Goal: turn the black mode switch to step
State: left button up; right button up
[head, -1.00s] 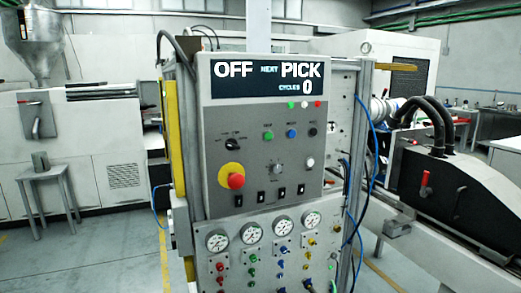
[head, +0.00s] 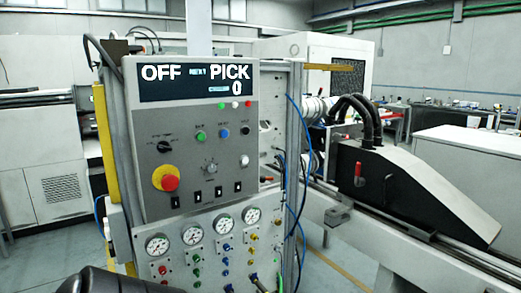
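The black mode switch (head: 163,146) is a small rotary knob at the upper left of the grey control panel (head: 230,172), above the red and yellow emergency stop button (head: 165,178). Its pale labels are too small to read, so I cannot tell its position from the knob. The panel display (head: 195,80) reads OFF on the left and PICK on the right, with 0 below. Neither gripper shows. A dark rounded shape at the bottom left edge appears to be part of my arm, well below the switch.
Green, blue and black buttons and a grey knob (head: 210,168) sit right of the switch. Several gauges (head: 192,235) and small coloured knobs lie below. A yellow post (head: 105,143) borders the panel's left side. Blue cables (head: 300,175) hang at its right.

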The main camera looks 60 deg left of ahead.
aim_at(163, 147)
jog(key=z, duration=0.25)
jog(key=k, duration=0.45)
jog(key=u, duration=2.9)
